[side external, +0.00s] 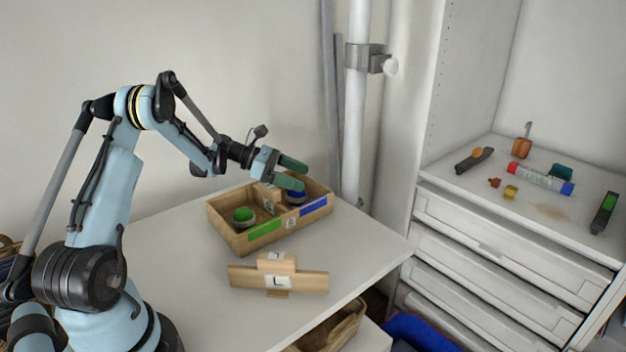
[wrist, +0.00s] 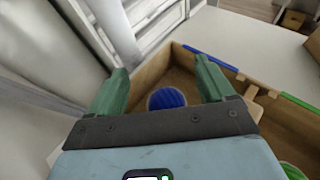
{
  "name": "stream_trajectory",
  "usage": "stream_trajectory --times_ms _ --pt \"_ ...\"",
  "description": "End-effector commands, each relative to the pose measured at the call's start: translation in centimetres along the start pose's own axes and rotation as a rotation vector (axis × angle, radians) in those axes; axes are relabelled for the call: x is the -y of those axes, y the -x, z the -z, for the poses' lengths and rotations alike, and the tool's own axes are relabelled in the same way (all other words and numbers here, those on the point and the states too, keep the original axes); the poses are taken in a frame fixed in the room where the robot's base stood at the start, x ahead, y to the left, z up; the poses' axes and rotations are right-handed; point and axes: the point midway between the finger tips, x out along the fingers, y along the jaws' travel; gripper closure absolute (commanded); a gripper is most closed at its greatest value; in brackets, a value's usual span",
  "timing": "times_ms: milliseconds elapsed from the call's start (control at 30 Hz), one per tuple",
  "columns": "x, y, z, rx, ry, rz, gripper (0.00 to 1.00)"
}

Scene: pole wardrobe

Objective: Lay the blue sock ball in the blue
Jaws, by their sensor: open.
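The blue sock ball (side external: 296,196) lies in the right compartment of a wooden box (side external: 222,228), the one with the blue strip (side external: 314,206) on its front wall. It also shows as a ribbed blue ball in the wrist view (wrist: 166,99), low between the fingers. A green sock ball (side external: 243,216) lies in the left compartment, by the green strip (side external: 264,228). My gripper (side external: 297,174) is open and empty above the blue compartment. Its two green fingers also show in the wrist view (wrist: 160,73), spread apart. The ball appears below the fingertips, not gripped.
A wooden piece marked L (side external: 278,280) lies in front of the box on the white table (side external: 180,270). A white pole (side external: 356,120) with a clamp stands behind the box. Several small items, including a glue-like tube (side external: 540,178), lie on the drawer cabinet at right.

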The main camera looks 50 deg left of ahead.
Motion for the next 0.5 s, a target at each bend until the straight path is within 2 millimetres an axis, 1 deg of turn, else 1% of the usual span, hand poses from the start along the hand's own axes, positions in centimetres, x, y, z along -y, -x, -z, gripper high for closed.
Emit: stream_trajectory --times_ms 33,100,200,300,367,500 --pt "0.1 -0.3 0.9 -0.028 -0.016 0.0 0.14" --pt "0.1 -0.3 0.9 -0.028 -0.016 0.0 0.14" --pt "0.1 -0.1 0.5 -0.028 -0.016 0.0 0.14" --pt "0.1 0.3 -0.4 -0.028 -0.016 -0.001 0.14" --pt "0.0 1.6 -0.3 -0.028 -0.013 -0.003 0.14" --pt "0.0 4.7 -0.4 -0.025 -0.01 -0.005 0.14"
